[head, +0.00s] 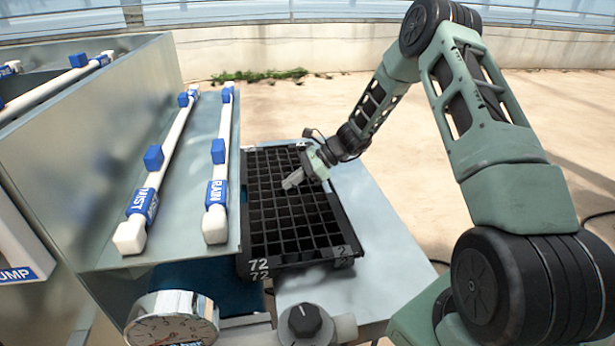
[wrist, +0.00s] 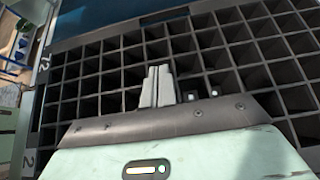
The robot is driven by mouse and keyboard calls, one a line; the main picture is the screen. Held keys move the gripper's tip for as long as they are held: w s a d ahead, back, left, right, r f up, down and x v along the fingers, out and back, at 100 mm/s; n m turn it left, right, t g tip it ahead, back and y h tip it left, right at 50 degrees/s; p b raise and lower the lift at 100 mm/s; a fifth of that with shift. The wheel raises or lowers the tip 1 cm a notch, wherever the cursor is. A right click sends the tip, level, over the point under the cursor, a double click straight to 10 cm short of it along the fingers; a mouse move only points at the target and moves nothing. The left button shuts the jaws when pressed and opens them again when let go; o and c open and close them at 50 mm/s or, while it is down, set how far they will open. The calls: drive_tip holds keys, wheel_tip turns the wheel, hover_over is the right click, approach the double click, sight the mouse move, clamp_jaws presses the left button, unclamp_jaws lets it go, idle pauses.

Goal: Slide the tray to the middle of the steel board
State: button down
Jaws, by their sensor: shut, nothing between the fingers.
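The black seed tray (head: 246,220), with many square cells and a "72" mark at its near left corner, lies on the steel board (head: 375,225). It sits at the board's left side, with its left edge against the panel that carries the pipes. Bare board shows to the right of it. My gripper (head: 291,181) is shut and empty, over the upper right part of the tray. In the wrist view my gripper (wrist: 158,85) has its fingers together, over the cells of the tray (wrist: 95,65). I cannot tell whether the fingertips touch the tray or reach into a cell.
Two white pipes with blue fittings, the mist pipe (head: 165,160) and the drain pipe (head: 217,175), run along the metal panel at left. A pressure gauge (head: 172,322) and a black knob (head: 305,321) stand at the near edge. The board's right side is clear.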

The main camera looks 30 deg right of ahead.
sight(269, 195)
drive_tip(key=a, duration=0.1)
drive_tip(key=w+a, duration=0.1)
drive_tip(key=a, duration=0.1)
drive_tip(key=shift+w+r+p, duration=0.1)
drive_tip(key=shift+p, duration=0.2)
drive_tip(key=shift+w+a+f, duration=0.15)
drive_tip(key=shift+a+f, duration=0.05)
drive_tip(key=shift+a, duration=0.15)
drive_tip(key=shift+d+f, duration=0.1)
drive_tip(key=shift+f, duration=0.65)
